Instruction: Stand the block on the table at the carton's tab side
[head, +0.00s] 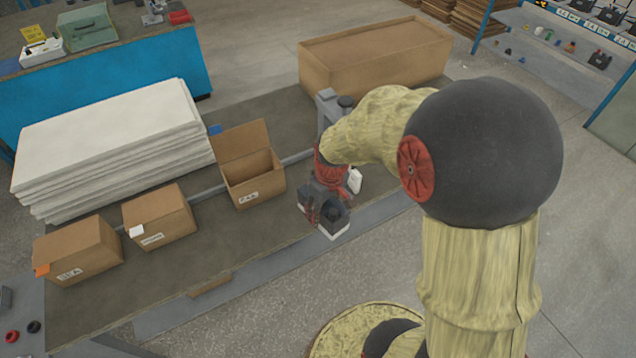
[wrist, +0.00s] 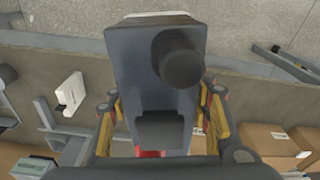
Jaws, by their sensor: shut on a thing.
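My gripper (head: 325,203) is shut on a dark grey block (wrist: 155,85) with a round black knob and a pale end. In the wrist view the gripper's yellow and black fingers (wrist: 160,122) lie along both sides of the block. In the head view the block (head: 338,222) is at the front edge of the table (head: 215,262); its height above it is unclear. Left of it stand an open carton (head: 256,190), a closed carton (head: 165,213) with a white tab, and a closed carton (head: 85,245) with an orange tab.
A white item (head: 354,180) is just right of my gripper. A grey stand (head: 327,108) is behind it. A long carton (head: 375,62) stands at the back, and a stack of white sheets (head: 110,145) at the left. Bare table lies before the cartons.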

